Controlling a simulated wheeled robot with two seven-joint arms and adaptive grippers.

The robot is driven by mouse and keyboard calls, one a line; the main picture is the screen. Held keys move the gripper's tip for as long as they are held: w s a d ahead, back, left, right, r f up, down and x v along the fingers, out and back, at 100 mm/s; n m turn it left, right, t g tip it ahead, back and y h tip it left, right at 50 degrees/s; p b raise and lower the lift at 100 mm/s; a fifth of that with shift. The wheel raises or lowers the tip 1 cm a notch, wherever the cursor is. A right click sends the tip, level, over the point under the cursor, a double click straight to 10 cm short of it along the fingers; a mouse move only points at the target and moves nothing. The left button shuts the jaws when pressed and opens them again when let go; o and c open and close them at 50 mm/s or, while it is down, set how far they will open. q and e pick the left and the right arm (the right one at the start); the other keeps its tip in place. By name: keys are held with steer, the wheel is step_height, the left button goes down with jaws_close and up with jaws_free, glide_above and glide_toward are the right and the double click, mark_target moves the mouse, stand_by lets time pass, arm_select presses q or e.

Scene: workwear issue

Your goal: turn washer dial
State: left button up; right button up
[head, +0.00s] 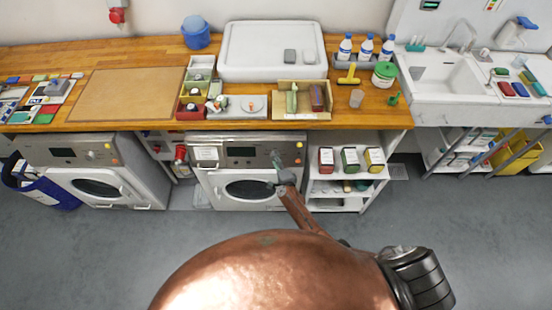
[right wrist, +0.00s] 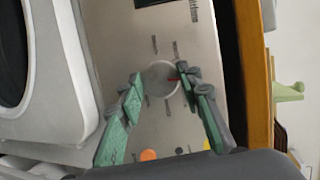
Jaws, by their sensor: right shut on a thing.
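The washer (head: 246,172) with a round door stands under the wooden counter, in the middle of the head view. In the head view my right gripper (head: 277,160) reaches the right part of the washer panel and hides the dial there. My left gripper is not in view.
A second washer (head: 93,170) stands at the left beside a blue bin (head: 40,188). Open shelves with several small boxes (head: 349,160) stand close right of the middle washer. The counter edge (right wrist: 252,70) runs near the gripper. The grey floor in front is clear.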

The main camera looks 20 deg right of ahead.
steer(key=shift+s+a+n+p, duration=0.1)
steer(key=shift+n+p, duration=0.55)
steer(key=shift+n, duration=0.05)
steer(key=o, duration=1.2)
steer(key=shift+c, duration=0.2)
